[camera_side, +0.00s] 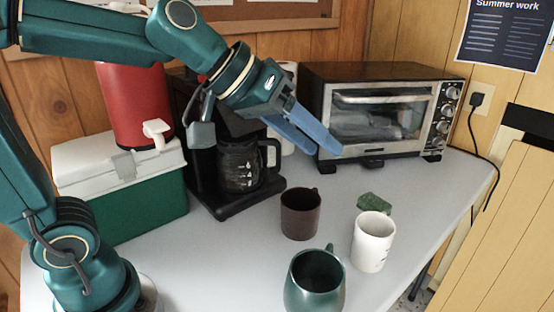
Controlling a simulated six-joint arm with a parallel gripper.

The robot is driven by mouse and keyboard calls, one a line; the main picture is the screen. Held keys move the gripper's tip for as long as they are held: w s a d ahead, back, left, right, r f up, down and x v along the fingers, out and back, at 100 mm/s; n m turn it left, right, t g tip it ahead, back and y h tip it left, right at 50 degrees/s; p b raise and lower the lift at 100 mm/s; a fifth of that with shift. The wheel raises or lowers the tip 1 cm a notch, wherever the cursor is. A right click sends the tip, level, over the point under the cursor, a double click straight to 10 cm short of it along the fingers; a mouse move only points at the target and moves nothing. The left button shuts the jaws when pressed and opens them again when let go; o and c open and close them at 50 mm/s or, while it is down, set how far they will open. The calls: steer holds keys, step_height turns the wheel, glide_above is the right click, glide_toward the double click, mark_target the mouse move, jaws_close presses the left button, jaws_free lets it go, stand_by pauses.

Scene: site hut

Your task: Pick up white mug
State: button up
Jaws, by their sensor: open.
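The white mug (372,243) stands upright on the grey table, right of centre in the side view. Dark marks show low on its side, and I cannot make out its handle. My gripper (328,148) has blue fingers and is open and empty. It hangs in the air above and to the left of the white mug in the picture, in front of the coffee maker and the toaster oven, apart from the mug.
A dark brown mug (300,216) and a green mug (315,283) stand close to the white mug. A crumpled green cloth (374,202) lies behind it. A coffee maker (240,196), toaster oven (385,112), green cooler (130,205) and red jug (136,105) stand farther back.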

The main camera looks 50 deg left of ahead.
steer(key=w+f+n, duration=0.1)
steer(key=w, duration=0.5)
steer(key=n+g, duration=0.2)
steer(key=n, duration=0.1)
glide_above(374, 233)
steer(key=s+a, duration=0.1)
steer(key=a, duration=0.2)
step_height(374, 233, down, 13)
steer(key=shift+x, duration=2.25)
steer(key=shift+s+d, duration=0.1)
steer(key=shift+d, duration=0.05)
jaws_close()
